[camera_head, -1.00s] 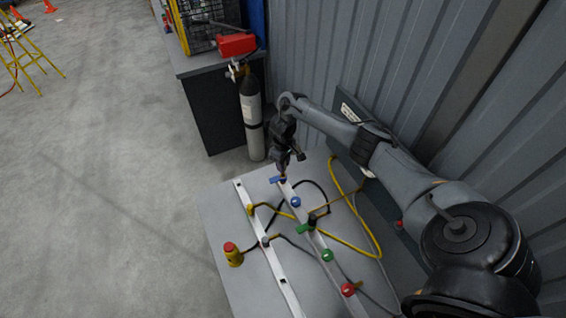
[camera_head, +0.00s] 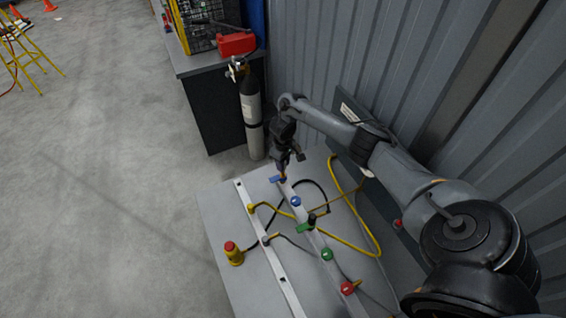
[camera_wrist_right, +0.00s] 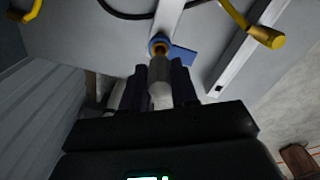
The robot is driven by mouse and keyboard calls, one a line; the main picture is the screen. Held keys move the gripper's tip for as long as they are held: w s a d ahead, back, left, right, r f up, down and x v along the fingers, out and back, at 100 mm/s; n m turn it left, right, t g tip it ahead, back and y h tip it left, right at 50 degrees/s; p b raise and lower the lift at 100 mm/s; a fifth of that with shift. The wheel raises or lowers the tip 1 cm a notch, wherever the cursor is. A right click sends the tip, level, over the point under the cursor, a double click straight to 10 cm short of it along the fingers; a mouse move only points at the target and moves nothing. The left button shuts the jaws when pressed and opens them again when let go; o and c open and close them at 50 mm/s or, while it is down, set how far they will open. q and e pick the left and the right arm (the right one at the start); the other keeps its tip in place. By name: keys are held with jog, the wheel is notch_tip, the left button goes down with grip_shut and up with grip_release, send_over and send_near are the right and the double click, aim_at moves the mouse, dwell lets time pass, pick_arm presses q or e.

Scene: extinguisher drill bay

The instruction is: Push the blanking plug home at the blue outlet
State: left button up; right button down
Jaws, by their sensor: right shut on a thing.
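The blue outlet (camera_wrist_right: 153,42) shows as a blue ring on a pale rail in the right wrist view, with a flat blue tag (camera_wrist_right: 184,55) beside it. In the head view the blue tag (camera_head: 276,179) is at the far end of the rail. My right gripper (camera_wrist_right: 160,88) is shut on the blanking plug (camera_wrist_right: 160,72), a grey cylinder with a brass-coloured tip. The tip is at the ring; I cannot tell how deep it sits. In the head view my right gripper (camera_head: 282,172) is right above the outlet. My left gripper is out of view.
A blue knob (camera_head: 295,201), a green tag (camera_head: 305,228), a green knob (camera_head: 327,255) and a red knob (camera_head: 348,288) line the same rail. Black and yellow hoses cross the bench (camera_head: 225,205). A yellow fitting with a red top (camera_head: 233,254) stands at left. A grey cylinder (camera_head: 252,120) stands behind.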

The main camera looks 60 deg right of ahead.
dwell(0.3)
jog(key=shift+f, duration=0.3)
jog(key=shift+f+b, duration=0.6)
jog(key=shift+f, duration=0.15)
jog(key=shift+f, duration=0.1)
dwell(0.3)
jog(key=shift+p, duration=0.35)
dwell(0.3)
jog(key=shift+f, duration=0.25)
dwell(0.4)
jog(key=shift+f+b, duration=0.55)
jog(key=shift+f, duration=0.1)
dwell(0.3)
